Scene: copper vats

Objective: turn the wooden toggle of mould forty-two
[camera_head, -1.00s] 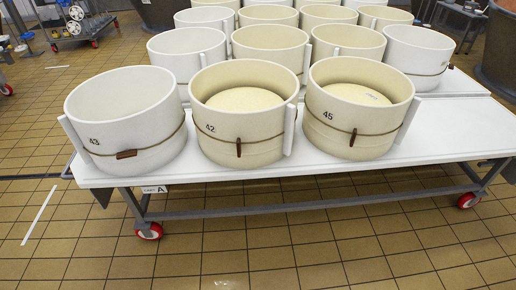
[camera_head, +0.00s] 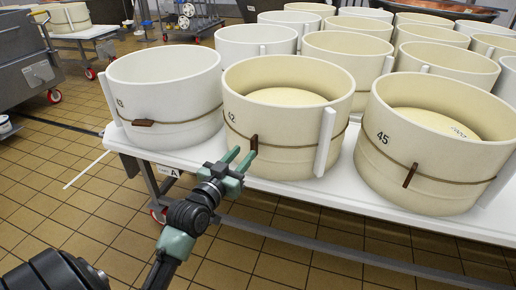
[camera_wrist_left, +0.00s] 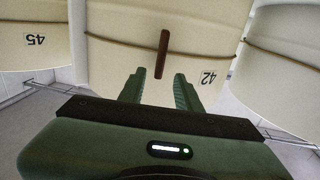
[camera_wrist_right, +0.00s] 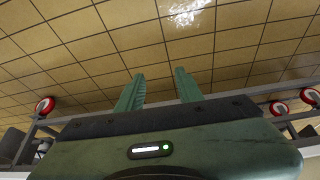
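Mould forty-two (camera_head: 290,135) is a cream round mould on the white table, with a cord around it. Its wooden toggle (camera_head: 254,142) hangs upright on the cord, below the number. My left gripper (camera_head: 239,160) is open just in front of and below the toggle. In the left wrist view the toggle (camera_wrist_left: 161,54) stands between and beyond the two open fingers (camera_wrist_left: 160,92), apart from them, and mould forty-two (camera_wrist_left: 115,65) fills the middle. My right gripper (camera_wrist_right: 158,92) is open and empty, with floor tiles beyond its fingers.
White mould 43 (camera_head: 165,95) stands to the left with its toggle level. Cream mould 45 (camera_head: 430,150) stands close on the right with an upright toggle. A white board (camera_head: 325,140) stands against mould forty-two's right side. More moulds fill the table (camera_head: 340,190) behind.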

